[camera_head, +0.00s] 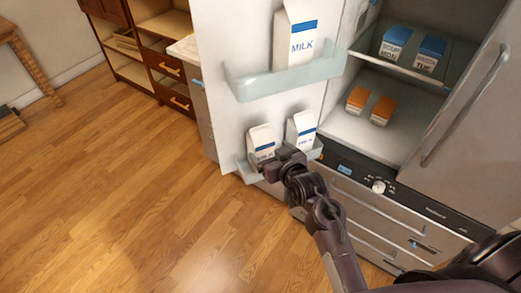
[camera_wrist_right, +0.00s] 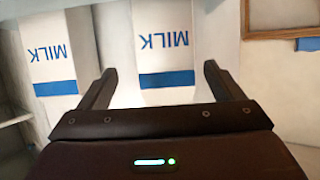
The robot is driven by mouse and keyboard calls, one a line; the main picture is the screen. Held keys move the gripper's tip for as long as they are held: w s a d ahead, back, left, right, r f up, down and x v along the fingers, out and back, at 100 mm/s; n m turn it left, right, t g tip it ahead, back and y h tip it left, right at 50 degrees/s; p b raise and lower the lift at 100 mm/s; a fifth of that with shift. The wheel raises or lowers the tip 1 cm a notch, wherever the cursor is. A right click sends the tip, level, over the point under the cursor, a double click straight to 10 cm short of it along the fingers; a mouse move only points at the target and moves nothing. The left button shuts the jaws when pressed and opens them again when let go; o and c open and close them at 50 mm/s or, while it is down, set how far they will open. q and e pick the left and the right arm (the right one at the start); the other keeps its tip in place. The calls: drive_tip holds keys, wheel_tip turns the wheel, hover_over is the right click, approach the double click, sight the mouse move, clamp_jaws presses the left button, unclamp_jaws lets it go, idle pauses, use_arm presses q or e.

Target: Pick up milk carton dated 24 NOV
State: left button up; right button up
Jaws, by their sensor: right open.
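Two white milk cartons with blue bands stand on the low shelf of the open fridge door. The left carton (camera_head: 261,138) and the right carton (camera_head: 302,126) both show in the head view. A larger-looking milk carton (camera_head: 297,42) stands on the upper door shelf. No date is legible on any of them. My right gripper (camera_head: 284,158) is open in front of the low shelf. In the right wrist view, upside down, one carton (camera_wrist_right: 163,45) shows between and beyond the open fingers (camera_wrist_right: 159,72); another carton (camera_wrist_right: 50,60) is to the left. My left gripper is out of view.
The low door shelf (camera_head: 250,174) and clear upper door shelf (camera_head: 250,88) have raised rims. Inside the fridge are two blue-topped cartons (camera_head: 431,52) and two orange-topped cartons (camera_head: 382,110). A wooden cabinet (camera_head: 160,52) stands behind. The wood floor (camera_head: 120,190) at left is clear.

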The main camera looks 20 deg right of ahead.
sight(265, 150)
drive_tip(key=shift+x, duration=0.8)
drive_tip(key=p+x, duration=0.1)
drive_tip(key=x, duration=0.1)
drive_tip(key=p+x, duration=0.1)
drive_tip(key=shift+w+a+f, duration=0.1)
drive_tip(key=shift+w+a, duration=0.25)
drive_tip(key=shift+a, duration=0.05)
drive_tip(key=shift+w+f, duration=0.35)
drive_tip(key=shift+w, duration=0.2)
drive_tip(key=shift+c, duration=0.2)
drive_tip(key=c, duration=1.5)
drive_tip(key=shift+r, duration=0.15)
drive_tip(key=shift+c, duration=0.6)
